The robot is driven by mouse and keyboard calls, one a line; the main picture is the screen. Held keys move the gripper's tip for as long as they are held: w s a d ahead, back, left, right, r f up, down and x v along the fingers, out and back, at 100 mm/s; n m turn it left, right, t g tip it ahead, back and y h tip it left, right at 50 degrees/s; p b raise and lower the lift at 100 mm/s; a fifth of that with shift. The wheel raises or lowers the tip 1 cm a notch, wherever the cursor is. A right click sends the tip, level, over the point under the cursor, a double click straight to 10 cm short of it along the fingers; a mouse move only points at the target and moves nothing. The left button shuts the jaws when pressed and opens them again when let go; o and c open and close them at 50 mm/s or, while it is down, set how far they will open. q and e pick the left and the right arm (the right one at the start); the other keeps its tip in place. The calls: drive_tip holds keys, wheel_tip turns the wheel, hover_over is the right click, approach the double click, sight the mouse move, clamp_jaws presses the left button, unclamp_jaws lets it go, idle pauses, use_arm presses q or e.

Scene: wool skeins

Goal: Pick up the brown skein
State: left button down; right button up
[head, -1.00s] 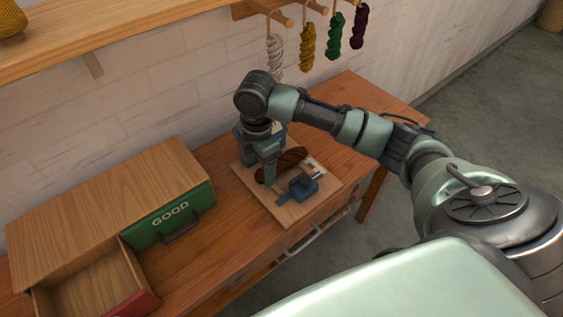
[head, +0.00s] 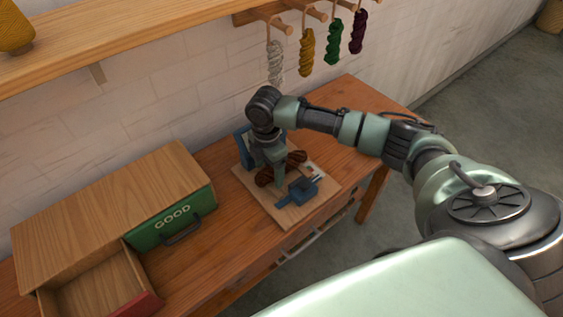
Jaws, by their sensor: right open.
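The brown skein (head: 264,178) lies on a small wooden board (head: 290,215) on the table. Its two ends show on either side of my right gripper (head: 279,178), which hides its middle. The right gripper points down, open, with a finger in front of the skein. The far finger is hidden, so I cannot tell whether the jaws straddle the skein or touch it. My left gripper is out of view.
A blue device (head: 302,187) sits on the board in front of the skein, and a blue upright part (head: 242,148) stands behind. Coloured skeins (head: 307,50) hang from wall pegs.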

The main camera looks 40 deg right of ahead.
drive_tip(key=shift+r, duration=0.1)
drive_tip(key=c, duration=1.6)
